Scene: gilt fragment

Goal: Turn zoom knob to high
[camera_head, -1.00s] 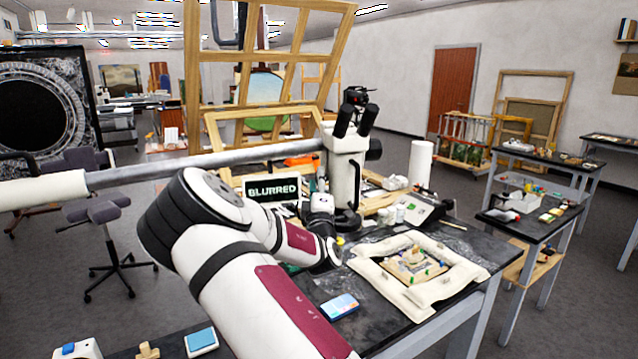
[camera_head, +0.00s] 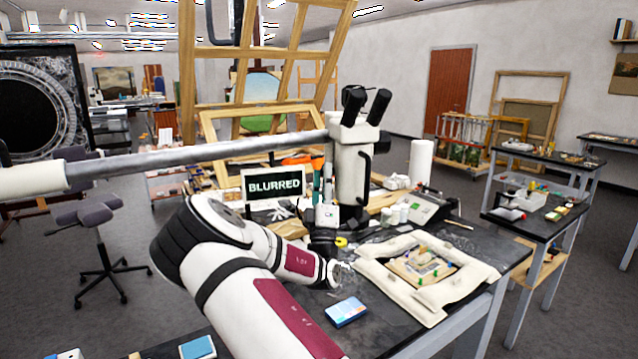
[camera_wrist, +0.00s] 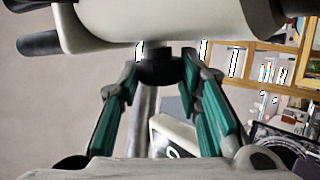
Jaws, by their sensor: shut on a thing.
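The zoom knob (camera_wrist: 160,67) is black and round, below the white microscope head in the wrist view. My gripper (camera_wrist: 162,77) has its teal-padded fingers on both sides of the knob and is shut on it. The knob's markings and setting are not readable. In the head view the white microscope (camera_head: 353,170) has two black eyepieces and hangs on a grey boom (camera_head: 210,155). The fingers and knob cannot be made out clearly there. A screen (camera_head: 274,186) beside the microscope reads "BLURRED".
A framed piece (camera_head: 428,264) in pale padding lies on the black table, right of my arm. A blue-and-white box (camera_head: 346,312) lies nearer the front edge. Small jars (camera_head: 398,213) and a white roll (camera_head: 420,162) stand right of the microscope. A wooden frame rises behind.

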